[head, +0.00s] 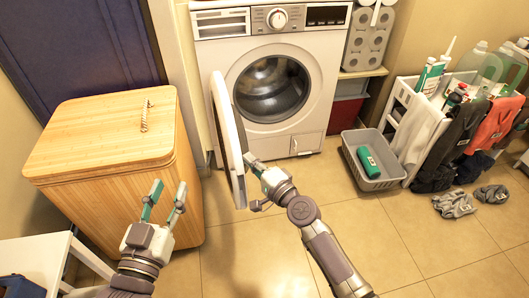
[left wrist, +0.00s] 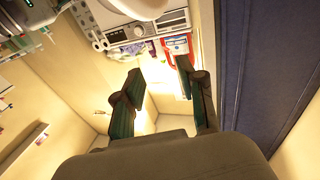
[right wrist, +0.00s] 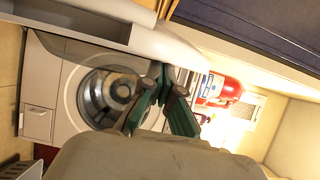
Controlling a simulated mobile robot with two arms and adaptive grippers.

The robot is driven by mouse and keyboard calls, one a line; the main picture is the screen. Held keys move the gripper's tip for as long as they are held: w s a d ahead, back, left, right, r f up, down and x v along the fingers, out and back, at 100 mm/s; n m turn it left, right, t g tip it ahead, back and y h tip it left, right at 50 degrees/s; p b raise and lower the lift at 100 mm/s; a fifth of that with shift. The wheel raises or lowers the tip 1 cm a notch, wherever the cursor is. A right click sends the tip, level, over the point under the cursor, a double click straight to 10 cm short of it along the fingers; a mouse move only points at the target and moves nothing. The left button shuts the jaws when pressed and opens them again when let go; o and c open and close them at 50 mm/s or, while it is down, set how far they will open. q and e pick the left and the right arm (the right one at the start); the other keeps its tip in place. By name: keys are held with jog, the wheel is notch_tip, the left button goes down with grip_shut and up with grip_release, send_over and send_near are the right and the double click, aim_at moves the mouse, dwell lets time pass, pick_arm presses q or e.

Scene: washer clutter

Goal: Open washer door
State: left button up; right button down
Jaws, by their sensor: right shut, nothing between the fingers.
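The white washer (head: 320,85) stands against the back wall in the head view. Its round door (head: 229,140) is swung out to the left, standing wide of the dark drum opening (head: 270,90). My right gripper (head: 252,162) is shut and empty, at the inner side of the door near its lower free edge; whether it touches the door I cannot tell. In the right wrist view the fingers (right wrist: 160,98) are close together, with the door (right wrist: 150,42) above them. My left gripper (head: 166,193) is open and empty, in front of the wooden hamper.
The bamboo hamper (head: 105,135) stands left of the door. A grey basket (head: 397,180) with a green bottle (head: 369,161) and a white rack (head: 407,100) of bottles and clothes stand right. Socks (head: 455,203) lie on the floor. The middle floor is clear.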

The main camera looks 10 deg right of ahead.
aim_at(234, 159)
jog(key=a, duration=0.3)
jog(key=shift+s+a+p, duration=0.2)
jog(key=shift+s+p, duration=0.1)
jog(key=shift+s, duration=0.05)
pick_arm(q)
jog(key=shift+s+a+f+g+y, duration=0.2)
jog(key=shift+f+g, duration=0.35)
jog(key=shift+f, duration=0.3)
jog(key=shift+s+a+f+g+y, duration=0.1)
jog(key=shift+a+f+g+y, duration=0.1)
jog(key=shift+f+g, duration=0.45)
jog(key=shift+s+a+f+g+y, duration=0.15)
jog(key=shift+f+g, duration=0.25)
jog(key=shift+f, duration=0.6)
pick_arm(e)
jog(key=shift+s+a, duration=0.15)
jog(key=shift+a, duration=1.15)
pick_arm(q)
jog(key=shift+d, duration=0.1)
pick_arm(e)
jog(key=shift+d, duration=0.1)
